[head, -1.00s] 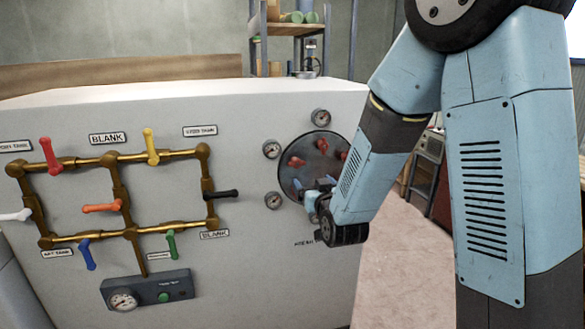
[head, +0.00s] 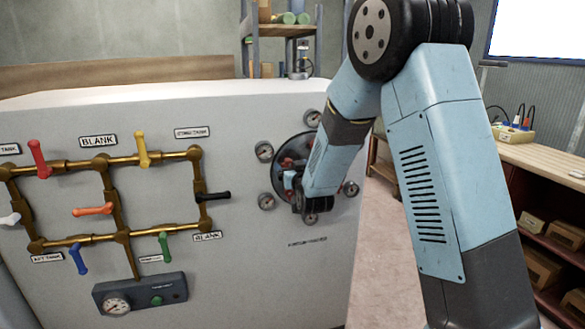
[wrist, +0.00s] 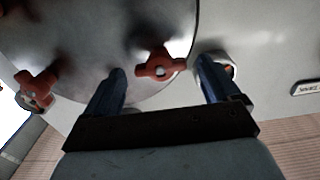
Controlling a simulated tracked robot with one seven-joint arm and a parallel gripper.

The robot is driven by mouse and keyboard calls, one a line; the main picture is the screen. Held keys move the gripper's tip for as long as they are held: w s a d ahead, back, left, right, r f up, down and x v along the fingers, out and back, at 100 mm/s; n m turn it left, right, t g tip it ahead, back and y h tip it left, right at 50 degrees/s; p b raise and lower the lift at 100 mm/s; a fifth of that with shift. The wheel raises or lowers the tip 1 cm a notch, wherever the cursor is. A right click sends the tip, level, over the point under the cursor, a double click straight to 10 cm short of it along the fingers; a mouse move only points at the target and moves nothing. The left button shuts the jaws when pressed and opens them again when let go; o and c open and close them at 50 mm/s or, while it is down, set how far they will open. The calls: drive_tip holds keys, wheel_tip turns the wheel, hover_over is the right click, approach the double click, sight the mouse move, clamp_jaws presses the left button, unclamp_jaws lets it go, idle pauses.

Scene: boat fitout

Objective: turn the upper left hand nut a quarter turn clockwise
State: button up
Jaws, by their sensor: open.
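A round dark cover plate (head: 283,150) on the white panel carries red wing nuts. One red nut (head: 287,162) shows at its left side in the head view; my arm hides much of the plate. My gripper (head: 290,181) is in front of the plate's lower left part. In the wrist view, my gripper (wrist: 160,72) is open, with its two blue fingers apart. A red wing nut (wrist: 161,66) appears between the fingertips, its wings lying roughly sideways. I cannot tell whether the fingers reach around it. Another red nut (wrist: 37,89) is at the left.
Several small gauges (head: 264,151) surround the plate; one gauge (wrist: 230,69) is close behind the right finger in the wrist view. Brass pipes (head: 122,160) with coloured valve handles fill the panel's left. A workbench (head: 545,160) stands at the right. The floor (head: 385,240) between is clear.

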drive_tip(key=shift+w+a, duration=0.1)
drive_tip(key=shift+w, duration=0.25)
drive_tip(key=c, duration=1.1)
drive_tip(key=shift+o, duration=0.2)
